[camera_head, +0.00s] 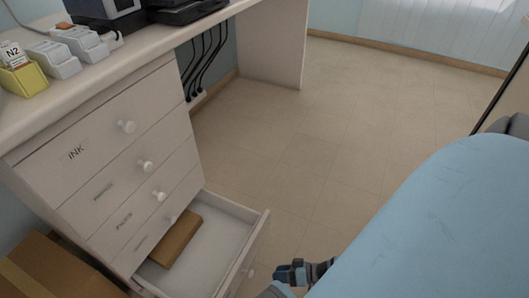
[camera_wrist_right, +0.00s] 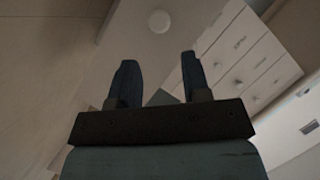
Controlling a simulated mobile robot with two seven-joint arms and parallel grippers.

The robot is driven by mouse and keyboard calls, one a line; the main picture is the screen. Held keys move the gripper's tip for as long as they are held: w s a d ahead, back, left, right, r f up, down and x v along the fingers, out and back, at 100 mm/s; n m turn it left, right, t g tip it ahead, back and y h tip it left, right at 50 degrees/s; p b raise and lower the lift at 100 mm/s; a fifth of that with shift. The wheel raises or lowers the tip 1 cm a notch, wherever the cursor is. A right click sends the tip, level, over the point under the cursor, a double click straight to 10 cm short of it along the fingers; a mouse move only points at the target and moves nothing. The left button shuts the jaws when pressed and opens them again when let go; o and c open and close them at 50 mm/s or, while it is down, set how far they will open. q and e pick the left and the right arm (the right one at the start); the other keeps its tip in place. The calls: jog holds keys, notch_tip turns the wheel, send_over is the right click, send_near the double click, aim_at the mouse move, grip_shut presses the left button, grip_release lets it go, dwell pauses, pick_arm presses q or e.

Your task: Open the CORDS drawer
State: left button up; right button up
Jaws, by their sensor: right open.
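A white desk cabinet stands at the left in the head view, with a stack of labelled drawers. The top drawer (camera_head: 92,140) reads INK; the lower labels are too small to read surely, so I cannot pick out CORDS by its label. The bottom drawer (camera_head: 225,235) is pulled out and holds a flat brown item (camera_head: 175,240). Its round white knob (camera_head: 250,273) also shows in the wrist view (camera_wrist_right: 159,20). My right gripper (camera_head: 292,272) is just right of that knob, apart from it. In the wrist view its fingers (camera_wrist_right: 155,80) are open and empty. My left gripper is not visible.
The desk top (camera_head: 110,65) carries a yellow holder (camera_head: 22,80) and grey boxes (camera_head: 55,58). A brown cardboard box (camera_head: 50,272) is at lower left. Black cables (camera_head: 205,60) hang under the desk. The floor (camera_head: 310,150) beyond the drawer is clear.

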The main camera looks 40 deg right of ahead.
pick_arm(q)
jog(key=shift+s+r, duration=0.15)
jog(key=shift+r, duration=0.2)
pick_arm(e)
jog(key=v, duration=0.3)
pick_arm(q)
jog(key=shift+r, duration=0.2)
